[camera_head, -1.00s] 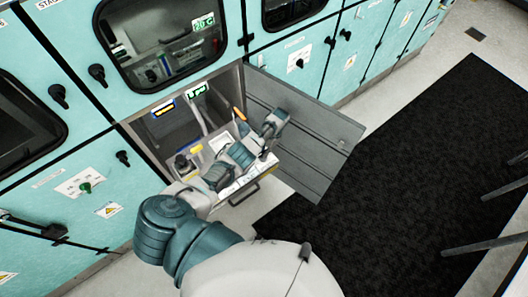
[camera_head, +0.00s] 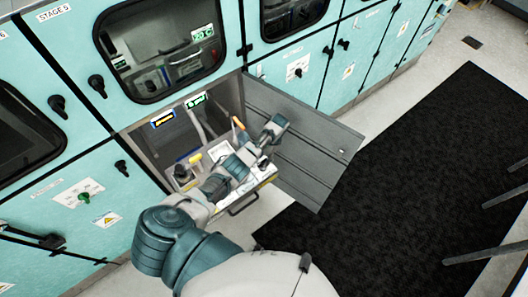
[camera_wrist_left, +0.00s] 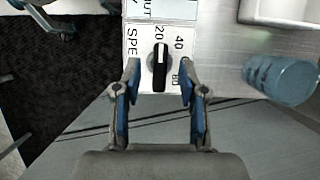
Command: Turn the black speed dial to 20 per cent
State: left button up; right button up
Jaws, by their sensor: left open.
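My left gripper (camera_wrist_left: 160,72) is open, with one blue-padded finger on each side of the dial. I cannot tell whether either finger touches it. In the head view my left gripper (camera_head: 264,162) is small and dark over the pulled-out tray. The dial is not clear there. My right gripper is not in view.
The tray (camera_head: 245,198) juts from an open bay in the teal cabinets. A grey door (camera_head: 305,150) stands open at its right. A blue translucent cylinder (camera_wrist_left: 281,80) lies right of the dial.

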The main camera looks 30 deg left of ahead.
aim_at(264, 161)
pick_arm(q)
notch_tip(264, 161, up, 8)
dwell(0.7)
